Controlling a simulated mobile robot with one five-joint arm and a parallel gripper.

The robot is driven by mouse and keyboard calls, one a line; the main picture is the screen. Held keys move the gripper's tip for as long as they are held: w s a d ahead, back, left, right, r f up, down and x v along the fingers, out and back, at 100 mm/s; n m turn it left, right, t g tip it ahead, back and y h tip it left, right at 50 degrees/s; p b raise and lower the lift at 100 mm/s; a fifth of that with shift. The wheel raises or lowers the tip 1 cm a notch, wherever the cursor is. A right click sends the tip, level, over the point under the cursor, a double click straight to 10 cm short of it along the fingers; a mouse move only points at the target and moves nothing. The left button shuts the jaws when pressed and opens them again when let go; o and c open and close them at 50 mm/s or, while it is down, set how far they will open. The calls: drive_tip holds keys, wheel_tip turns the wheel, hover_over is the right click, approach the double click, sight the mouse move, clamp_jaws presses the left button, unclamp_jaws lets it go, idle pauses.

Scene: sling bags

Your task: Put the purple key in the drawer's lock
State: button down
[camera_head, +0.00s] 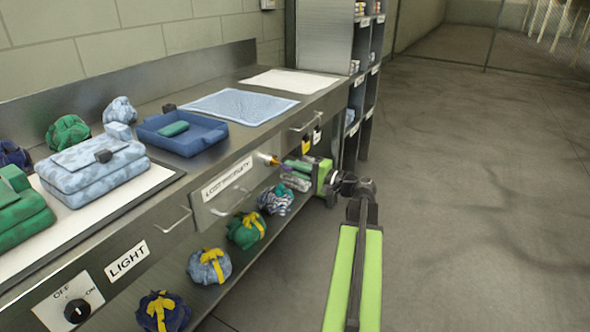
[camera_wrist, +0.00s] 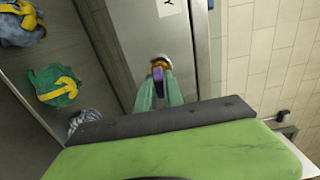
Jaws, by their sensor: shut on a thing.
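The drawer (camera_head: 240,190) is a grey panel with a sign that seems to read "LOST PROPERTY", set in the front of the metal counter. Its round lock (camera_head: 265,158) is at the right of the sign and also shows in the wrist view (camera_wrist: 159,60), partly hidden. My gripper (camera_head: 284,163) is shut on the purple key (camera_wrist: 157,75), with its fingers pointing at the lock. The key's tip is at or very close to the lock face. I cannot tell whether it is inside.
A blue tray (camera_head: 205,141) holding a green item, a blue cloth (camera_head: 240,104) and folded bags (camera_head: 92,170) are on the counter. Several bundles tied with yellow (camera_head: 246,230) sit on the shelf below. The floor (camera_head: 470,200) at right is clear.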

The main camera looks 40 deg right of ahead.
drive_tip(key=shift+w+a, duration=0.15)
drive_tip(key=shift+w, duration=0.45)
drive_tip(key=c, duration=1.4)
unclamp_jaws()
drive_tip(key=v, duration=1.7)
drive_tip(key=shift+s, duration=0.2)
drive_tip(key=shift+s+f, duration=0.1)
